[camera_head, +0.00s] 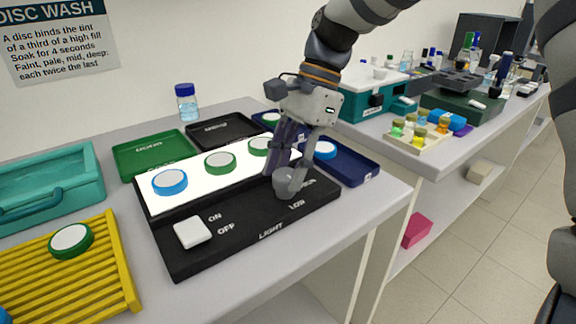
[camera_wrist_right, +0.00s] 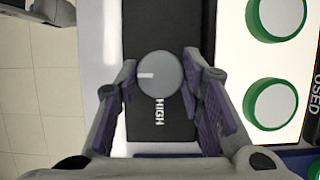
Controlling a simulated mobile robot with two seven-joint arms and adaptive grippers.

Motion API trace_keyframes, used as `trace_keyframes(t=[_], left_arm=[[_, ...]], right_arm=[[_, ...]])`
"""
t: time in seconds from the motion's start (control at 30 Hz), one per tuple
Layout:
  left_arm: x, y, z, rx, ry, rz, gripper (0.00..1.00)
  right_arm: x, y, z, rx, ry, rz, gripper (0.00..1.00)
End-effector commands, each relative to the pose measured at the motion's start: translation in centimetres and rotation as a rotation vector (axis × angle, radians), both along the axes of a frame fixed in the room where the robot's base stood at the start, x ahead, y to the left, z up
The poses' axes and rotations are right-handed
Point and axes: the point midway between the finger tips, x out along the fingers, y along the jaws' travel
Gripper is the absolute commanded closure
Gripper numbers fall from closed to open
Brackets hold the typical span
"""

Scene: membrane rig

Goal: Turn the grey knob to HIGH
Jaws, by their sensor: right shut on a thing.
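The grey knob (camera_head: 286,184) sits at the right end of the black light panel (camera_head: 190,255). In the right wrist view, the round knob (camera_wrist_right: 160,74) has a white line pointing left. The word HIGH is printed just below it there, so the line points away from HIGH. In the head view, LOW is printed in front of the knob, and the other label is partly hidden by my gripper. My right gripper (camera_wrist_right: 161,80) is shut on the knob, a finger on each side. It also shows in the head view (camera_head: 289,178). My left gripper is not in view.
A white ON/OFF switch (camera_head: 192,232) is on the same panel. Green- and blue-rimmed discs lie on the lit strip (camera_head: 197,181) behind. Green (camera_head: 137,165), black and blue trays (camera_head: 362,169) stand around it. A yellow rack (camera_head: 95,285) is at front left.

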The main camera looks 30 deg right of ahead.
Motion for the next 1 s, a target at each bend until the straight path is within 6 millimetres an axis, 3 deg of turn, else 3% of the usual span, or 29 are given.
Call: trace_keyframes(t=[0.37, 1.0], left_arm=[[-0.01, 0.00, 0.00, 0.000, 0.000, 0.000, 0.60], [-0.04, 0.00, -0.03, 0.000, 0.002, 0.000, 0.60]], right_arm=[[0.13, 0.05, -0.03, 0.000, 0.002, 0.166, 0.92], [0.39, 0.22, -0.03, -0.002, 0.002, 0.769, 0.92]])
